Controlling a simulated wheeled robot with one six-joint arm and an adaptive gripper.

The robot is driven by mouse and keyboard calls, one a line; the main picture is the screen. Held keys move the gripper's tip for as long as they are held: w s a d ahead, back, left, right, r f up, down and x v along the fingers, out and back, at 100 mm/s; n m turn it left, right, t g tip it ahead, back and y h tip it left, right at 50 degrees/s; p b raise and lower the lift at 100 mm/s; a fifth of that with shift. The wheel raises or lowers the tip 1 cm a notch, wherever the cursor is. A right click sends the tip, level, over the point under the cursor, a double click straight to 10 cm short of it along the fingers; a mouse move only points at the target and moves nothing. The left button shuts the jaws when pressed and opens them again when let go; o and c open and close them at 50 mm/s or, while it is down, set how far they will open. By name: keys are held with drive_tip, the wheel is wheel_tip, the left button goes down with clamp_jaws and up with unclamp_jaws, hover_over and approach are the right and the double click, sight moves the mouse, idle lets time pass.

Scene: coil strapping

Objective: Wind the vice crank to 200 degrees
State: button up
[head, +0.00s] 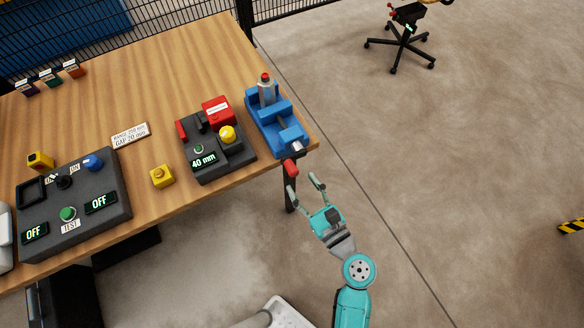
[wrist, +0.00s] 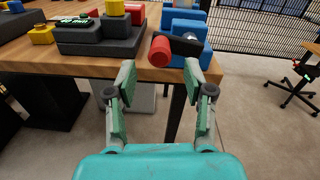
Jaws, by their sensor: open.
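The blue vice (head: 270,125) stands at the right corner of the wooden table, with a grey cylinder topped in red (head: 266,88) upright in it. Its crank has a red handle (head: 291,168) that sticks out past the table's front edge. In the wrist view the red handle (wrist: 160,51) lies just beyond my fingertips, slightly left of the middle between them, with the blue vice (wrist: 184,22) behind it. My gripper (head: 303,183) is open and empty, in front of the handle and apart from it. No angle reading for the crank is legible.
A dark box (head: 215,150) reading 40 mm, with red and yellow parts, stands left of the vice. A larger dark control box (head: 75,205) with OFF displays is farther left. A small yellow block (head: 162,176) lies between them.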

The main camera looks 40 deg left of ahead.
sight(295, 176)
drive_tip(key=x, duration=0.5)
drive_tip(key=shift+w+a, duration=0.1)
drive_tip(key=shift+a, duration=0.2)
clamp_jaws()
